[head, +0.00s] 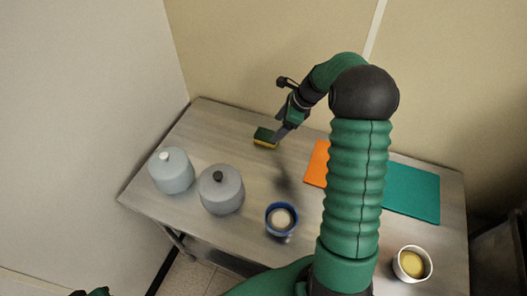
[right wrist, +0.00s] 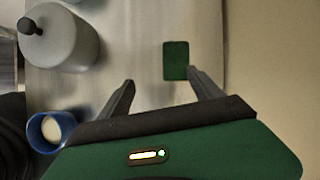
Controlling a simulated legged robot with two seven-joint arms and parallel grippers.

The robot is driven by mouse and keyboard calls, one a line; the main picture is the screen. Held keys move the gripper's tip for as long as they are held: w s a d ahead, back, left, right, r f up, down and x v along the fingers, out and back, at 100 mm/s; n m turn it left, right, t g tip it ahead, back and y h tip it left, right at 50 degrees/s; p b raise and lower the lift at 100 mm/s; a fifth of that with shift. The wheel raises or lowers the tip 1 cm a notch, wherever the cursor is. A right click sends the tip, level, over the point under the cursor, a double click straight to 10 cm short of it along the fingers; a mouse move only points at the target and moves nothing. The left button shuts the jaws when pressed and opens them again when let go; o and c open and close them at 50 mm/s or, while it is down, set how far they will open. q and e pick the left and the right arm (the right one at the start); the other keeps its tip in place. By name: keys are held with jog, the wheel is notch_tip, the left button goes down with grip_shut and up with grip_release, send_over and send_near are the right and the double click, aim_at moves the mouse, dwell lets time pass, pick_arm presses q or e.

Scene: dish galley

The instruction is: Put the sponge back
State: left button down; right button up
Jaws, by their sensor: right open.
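The sponge (head: 264,138), green on top with a yellow lower layer, lies on the metal table near its back edge. It also shows in the right wrist view (right wrist: 176,60) as a dark green rectangle. My right gripper (head: 281,133) is open and empty, just right of the sponge in the head view. In the right wrist view the open jaws (right wrist: 160,77) point toward the sponge, which is nearer the right finger; whether that finger touches it I cannot tell. Only a dark and green bit, perhaps my left gripper (head: 92,292), shows at the bottom edge.
A pale canister (head: 171,173) and a grey lidded canister (head: 221,193) stand left. A blue cup (head: 281,231) stands at the front, a white cup (head: 411,275) at the right front. An orange mat (head: 316,166) and a teal mat (head: 412,193) lie right, partly behind my arm. Walls stand behind and left.

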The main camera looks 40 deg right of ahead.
jog(key=s+a+n, duration=0.2)
jog(key=a+n, duration=0.3)
jog(key=a, duration=0.1)
jog(key=s+a+n+g+h, duration=0.1)
jog(key=s+a+n, duration=0.1)
jog(key=a+n, duration=0.4)
jog(key=s+a+f+n+g, duration=0.1)
jog(key=s+a+n, duration=0.1)
jog(key=a+n, duration=0.4)
jog(key=shift+s+a+f+h, duration=0.1)
jog(key=shift+s+a+h, duration=0.1)
jog(key=shift+a, duration=0.35)
jog(key=shift+s+a+h, duration=0.1)
jog(key=shift+a+h, duration=0.1)
jog(key=shift+a, duration=0.3)
jog(key=s+a+n, duration=0.7)
jog(key=n, duration=0.4)
jog(key=shift+a+f+h, duration=0.15)
jog(key=shift+f+h, duration=0.25)
jog(key=shift+f, duration=0.05)
jog(key=shift+s+d, duration=0.1)
jog(key=shift+d, duration=0.15)
